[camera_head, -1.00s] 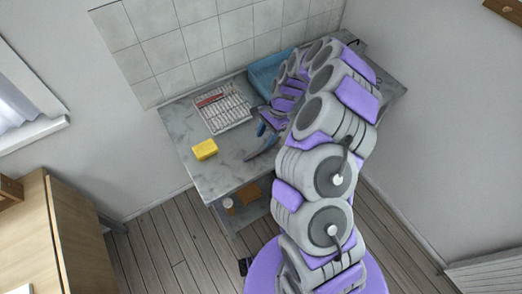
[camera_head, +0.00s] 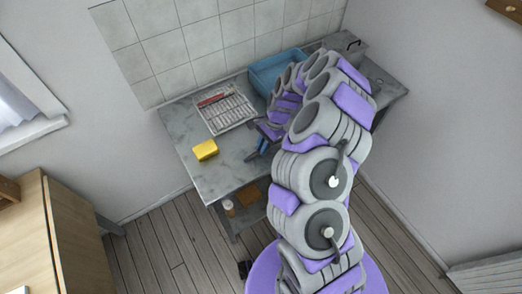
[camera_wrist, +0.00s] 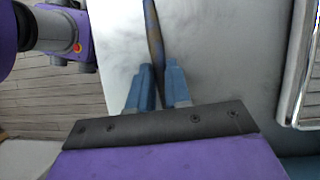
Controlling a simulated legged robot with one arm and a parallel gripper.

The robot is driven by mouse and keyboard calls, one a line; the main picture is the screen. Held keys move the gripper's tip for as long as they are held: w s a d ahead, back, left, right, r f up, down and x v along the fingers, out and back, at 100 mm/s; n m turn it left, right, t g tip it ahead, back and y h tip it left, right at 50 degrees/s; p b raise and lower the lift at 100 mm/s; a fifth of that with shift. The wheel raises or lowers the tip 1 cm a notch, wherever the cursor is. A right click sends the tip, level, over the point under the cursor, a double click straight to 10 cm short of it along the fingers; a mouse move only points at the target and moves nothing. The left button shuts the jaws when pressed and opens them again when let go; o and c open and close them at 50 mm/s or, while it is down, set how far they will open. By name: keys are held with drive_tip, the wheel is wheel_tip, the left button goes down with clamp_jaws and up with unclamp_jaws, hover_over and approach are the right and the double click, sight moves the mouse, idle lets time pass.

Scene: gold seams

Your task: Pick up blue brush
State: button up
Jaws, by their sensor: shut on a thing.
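My gripper (camera_wrist: 158,75) has blue fingers and is shut on a thin blue and brownish handle, which I take for the blue brush (camera_wrist: 152,35). The handle runs up between the fingertips to the top edge of the wrist view, over the grey tabletop; its far end is out of frame. In the head view, my gripper (camera_head: 262,148) is over the front part of the marbled grey table (camera_head: 215,185), right of the yellow sponge. The brush there is small and mostly hidden, so I cannot tell whether it touches the table.
A yellow sponge (camera_head: 205,150) lies on the table's left part. Behind it is a white dish rack (camera_head: 240,118) with a red item (camera_head: 211,100). A blue basin (camera_head: 262,82) stands at the back, partly behind my arm. The table's front left is clear.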

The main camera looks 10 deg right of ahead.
clamp_jaws()
